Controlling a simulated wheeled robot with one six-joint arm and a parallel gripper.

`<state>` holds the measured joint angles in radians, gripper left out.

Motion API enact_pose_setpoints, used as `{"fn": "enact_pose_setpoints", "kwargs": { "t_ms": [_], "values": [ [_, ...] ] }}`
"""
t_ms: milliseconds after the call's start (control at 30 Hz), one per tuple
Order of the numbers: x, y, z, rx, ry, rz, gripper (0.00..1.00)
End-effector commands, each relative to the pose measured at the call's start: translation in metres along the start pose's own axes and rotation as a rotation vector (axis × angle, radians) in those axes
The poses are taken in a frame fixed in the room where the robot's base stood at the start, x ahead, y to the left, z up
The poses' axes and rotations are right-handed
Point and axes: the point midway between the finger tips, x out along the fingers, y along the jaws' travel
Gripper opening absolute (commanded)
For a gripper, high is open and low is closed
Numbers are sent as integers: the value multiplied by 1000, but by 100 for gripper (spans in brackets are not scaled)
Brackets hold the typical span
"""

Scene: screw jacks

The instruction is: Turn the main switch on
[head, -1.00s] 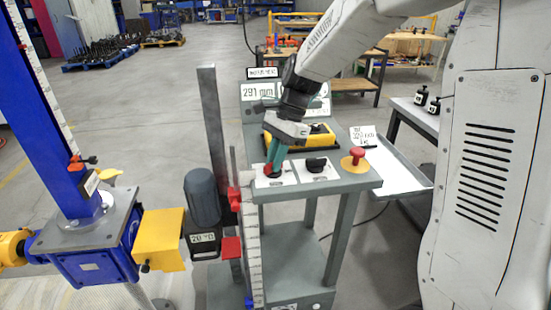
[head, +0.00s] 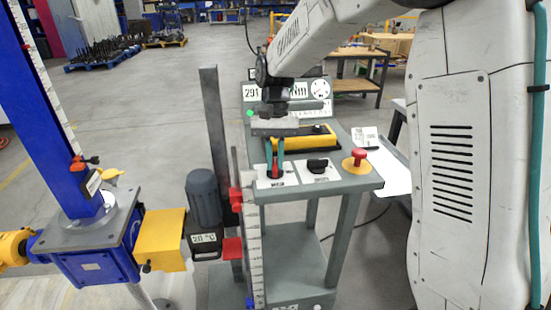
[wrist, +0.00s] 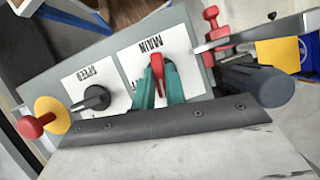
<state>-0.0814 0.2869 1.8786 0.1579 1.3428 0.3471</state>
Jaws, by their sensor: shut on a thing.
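The main switch (wrist: 157,67) has a red handle on a white plate marked MAIN (wrist: 135,58). In the wrist view the handle points roughly up the picture, between my teal fingers. My gripper (wrist: 159,86) is shut on this handle, one finger on each side. In the head view my gripper (head: 275,162) reaches down to the left front of the grey console (head: 360,184), and the switch's red handle (head: 274,169) shows only partly between the fingers. The knob's base is mostly hidden.
A black speed knob (head: 317,165) sits right of the main switch, then a red mushroom button (head: 358,156) on yellow. A display (head: 257,92) and small green lamp (head: 249,112) stand behind. Left are a motor (head: 203,197) and blue screw jack (head: 95,264).

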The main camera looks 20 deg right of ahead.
Motion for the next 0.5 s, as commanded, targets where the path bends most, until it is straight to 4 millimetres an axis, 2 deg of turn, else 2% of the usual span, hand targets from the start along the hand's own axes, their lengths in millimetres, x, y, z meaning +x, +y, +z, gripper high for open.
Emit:
{"fn": "enact_pose_setpoints", "kwargs": {
  "t_ms": [200,500],
  "values": [
    [-1,-1,0,-104,3,42,0],
    [-1,-2,0,-164,4,67,0]
  ]
}}
